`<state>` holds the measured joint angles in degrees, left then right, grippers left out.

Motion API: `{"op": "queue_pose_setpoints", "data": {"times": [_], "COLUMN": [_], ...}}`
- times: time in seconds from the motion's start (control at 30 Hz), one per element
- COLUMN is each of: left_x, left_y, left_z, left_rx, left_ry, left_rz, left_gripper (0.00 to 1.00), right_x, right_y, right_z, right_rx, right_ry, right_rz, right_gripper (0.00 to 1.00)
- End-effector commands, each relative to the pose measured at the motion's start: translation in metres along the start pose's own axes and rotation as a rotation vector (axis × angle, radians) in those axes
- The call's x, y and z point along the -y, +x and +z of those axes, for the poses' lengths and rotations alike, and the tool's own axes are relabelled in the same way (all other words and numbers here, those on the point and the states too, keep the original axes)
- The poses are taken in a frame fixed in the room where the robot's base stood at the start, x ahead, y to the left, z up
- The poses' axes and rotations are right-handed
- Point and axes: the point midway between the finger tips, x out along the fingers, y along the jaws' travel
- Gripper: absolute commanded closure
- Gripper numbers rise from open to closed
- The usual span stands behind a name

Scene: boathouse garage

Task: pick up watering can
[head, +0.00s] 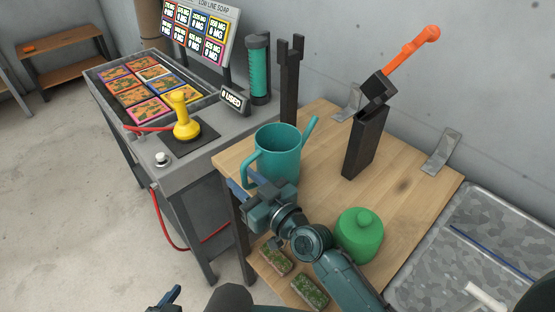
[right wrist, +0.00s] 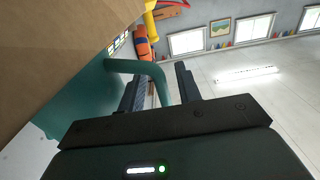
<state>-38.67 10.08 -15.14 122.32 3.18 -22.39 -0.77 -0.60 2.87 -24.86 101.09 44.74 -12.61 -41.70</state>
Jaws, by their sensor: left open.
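The teal watering can (head: 279,157) stands upright on the wooden table, with its spout to the upper right and its loop handle on the left. My right gripper (head: 238,187) is low beside the handle. In the right wrist view, the can's handle (right wrist: 152,70) curves down between the spread fingers of my right gripper (right wrist: 160,90), which look open around it. The can's lower front is partly hidden by my right gripper in the head view. My left gripper (head: 168,299) is at the bottom edge, only partly in view, open and away from the can.
A green lidded pot (head: 359,236) stands close to my right arm. Two mossy blocks (head: 276,258) lie at the table's front edge. A dark holder (head: 365,143) with an orange-handled tool stands behind. A game console with a yellow joystick (head: 184,118) adjoins on the left.

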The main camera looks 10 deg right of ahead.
Motion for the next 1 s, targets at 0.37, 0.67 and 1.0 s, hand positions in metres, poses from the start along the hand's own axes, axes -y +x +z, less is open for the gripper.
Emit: {"op": "queue_pose_setpoints", "data": {"times": [0.37, 0.67, 1.0], "left_x": [0.0008, 0.0014, 0.0013], "left_y": [0.0003, 0.0001, 0.0001], "left_z": [0.0001, 0.0006, 0.0004], "left_rx": [0.000, 0.001, 0.001], "left_ry": [0.004, 0.008, 0.008], "left_rz": [0.000, 0.001, 0.001], "left_gripper": [0.31, 0.31, 0.31], "right_x": [-0.0002, -0.0003, -0.0006], "right_y": [-0.0006, -0.0007, -0.0004], "right_z": [-0.0001, -0.0001, -0.0021], "right_rx": [0.000, 0.000, -0.005], "right_ry": [0.000, 0.001, -0.001], "right_rz": [0.000, 0.000, 0.001], "right_gripper": [0.88, 1.00, 1.00]}}
